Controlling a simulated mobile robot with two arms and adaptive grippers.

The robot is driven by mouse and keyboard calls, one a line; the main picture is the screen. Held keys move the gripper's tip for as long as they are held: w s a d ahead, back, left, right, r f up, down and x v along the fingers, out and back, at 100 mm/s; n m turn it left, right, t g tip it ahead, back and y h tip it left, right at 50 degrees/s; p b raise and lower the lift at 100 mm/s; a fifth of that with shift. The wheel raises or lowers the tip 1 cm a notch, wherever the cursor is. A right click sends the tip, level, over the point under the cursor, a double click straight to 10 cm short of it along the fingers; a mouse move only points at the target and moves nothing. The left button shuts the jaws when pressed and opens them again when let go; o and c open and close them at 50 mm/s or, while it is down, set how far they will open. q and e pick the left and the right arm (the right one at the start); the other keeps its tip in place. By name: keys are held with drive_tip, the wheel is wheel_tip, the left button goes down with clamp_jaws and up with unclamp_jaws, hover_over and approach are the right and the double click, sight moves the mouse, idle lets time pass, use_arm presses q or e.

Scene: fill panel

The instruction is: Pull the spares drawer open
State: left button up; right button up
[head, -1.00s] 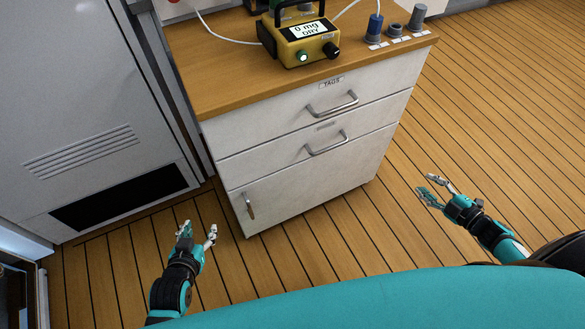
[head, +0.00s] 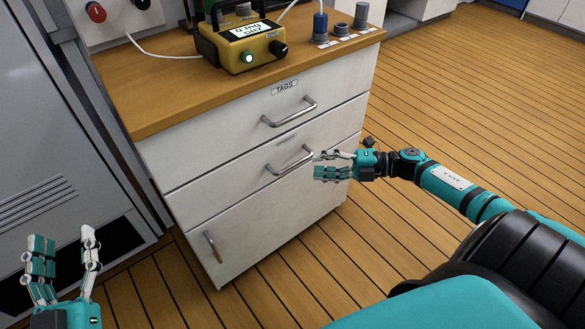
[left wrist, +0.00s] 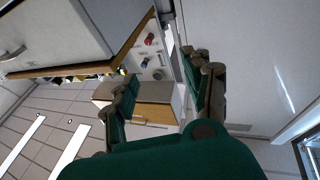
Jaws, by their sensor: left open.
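The white cabinet has a top drawer (head: 318,117) labelled TAGS. Below it is a second drawer (head: 225,187) whose small label is too blurred to read; it looks shut. Its metal bar handle (head: 289,161) is in the middle of its front. My right gripper (head: 316,164) is at the right end of this handle, fingers pointing left and apart; I cannot tell whether it touches the handle. My left gripper (head: 62,240) is open and empty at the lower left, away from the cabinet. Its open fingers also show in the left wrist view (left wrist: 160,75).
A cupboard door with a handle (head: 212,246) is below the drawers. A yellow meter (head: 250,50) and several knob-like pieces, one blue (head: 320,25), stand on the wooden top (head: 160,95). A grey locker (head: 50,130) stands at the left. The plank floor (head: 470,100) at the right is clear.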

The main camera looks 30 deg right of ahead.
sight(293, 164)
use_arm(q)
drive_tip(key=s+r+t+h+b, duration=0.1)
drive_tip(key=s+r+t, duration=0.2)
drive_tip(key=r+t, duration=0.1)
drive_tip(key=shift+r, duration=0.9)
use_arm(e)
drive_tip(key=shift+x, duration=3.85)
drive_tip(key=shift+c, duration=0.4)
clamp_jaws()
